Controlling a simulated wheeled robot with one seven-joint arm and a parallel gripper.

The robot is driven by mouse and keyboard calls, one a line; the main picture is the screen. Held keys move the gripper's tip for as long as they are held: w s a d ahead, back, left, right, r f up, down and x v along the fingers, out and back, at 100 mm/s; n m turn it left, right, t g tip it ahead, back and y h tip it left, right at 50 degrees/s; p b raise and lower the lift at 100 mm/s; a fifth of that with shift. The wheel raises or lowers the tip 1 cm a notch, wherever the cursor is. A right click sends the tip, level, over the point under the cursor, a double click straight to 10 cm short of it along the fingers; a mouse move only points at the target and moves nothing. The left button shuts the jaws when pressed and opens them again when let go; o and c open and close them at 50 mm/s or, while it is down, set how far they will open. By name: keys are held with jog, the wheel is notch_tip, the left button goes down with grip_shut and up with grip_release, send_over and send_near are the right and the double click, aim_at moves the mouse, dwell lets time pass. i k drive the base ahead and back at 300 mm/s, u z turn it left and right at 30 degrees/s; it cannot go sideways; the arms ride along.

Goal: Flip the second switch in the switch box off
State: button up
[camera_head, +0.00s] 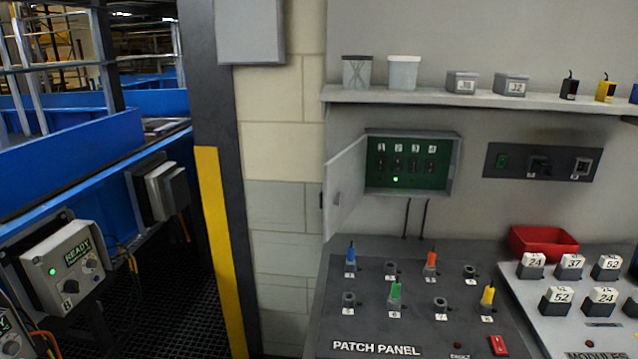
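The switch box (456,168) is mounted on the grey wall, right of the picture's middle. Its grey door (345,188) stands open to the left. Inside is a green panel (440,182) with switches under the labels 1 to 4. The second switch (397,164) is a small dark shape below the label 2. A small green light (395,180) glows beneath it. The switch levers are too small and dark to tell their positions. My gripper is not in view.
Below the box is a patch panel (375,348) with coloured plugs standing up. A red bin (543,242) and numbered modules (570,267) are at the right. A shelf (430,95) with cups and small blocks runs above. A yellow-and-dark post (219,250) stands left.

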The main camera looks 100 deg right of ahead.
aim_at(397, 162)
jog(key=i, duration=0.5)
jog(key=z, duration=3.95)
jog(key=i, duration=0.5)
jog(key=u, duration=0.05)
